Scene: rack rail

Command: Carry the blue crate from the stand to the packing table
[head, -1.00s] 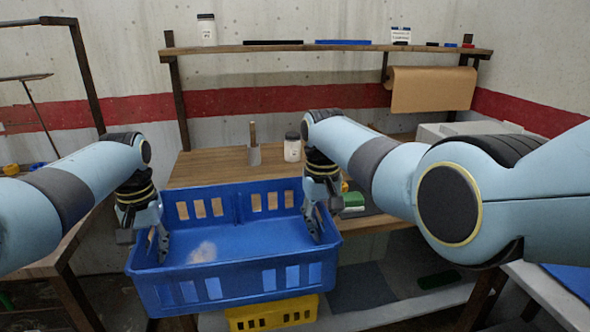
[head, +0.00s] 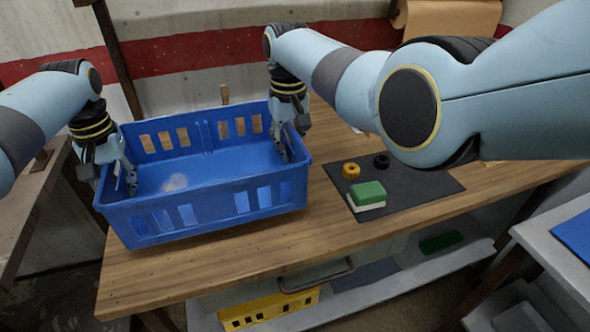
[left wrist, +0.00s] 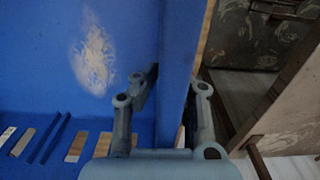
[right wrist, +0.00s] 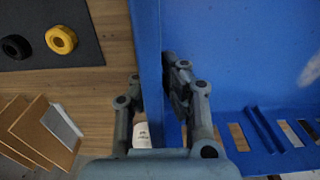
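The blue crate (head: 205,222) is level and over the left part of the wooden packing table (head: 330,240); whether its bottom touches the top cannot be told. It is empty apart from a pale worn patch on its floor. My left gripper (head: 131,180) is shut on its left end wall, with a finger on each side of the wall (left wrist: 178,60) in the left wrist view. My right gripper (head: 290,148) is shut on its right end wall (right wrist: 148,50), also with one finger inside and one outside.
Right of the crate, a dark mat (head: 425,185) holds a green-and-white block (head: 368,195), a yellow ring (head: 351,171) and a black ring (head: 382,161). A wooden handle (head: 225,94) rises behind the crate. A yellow crate (head: 268,308) is below the table. The front right tabletop is clear.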

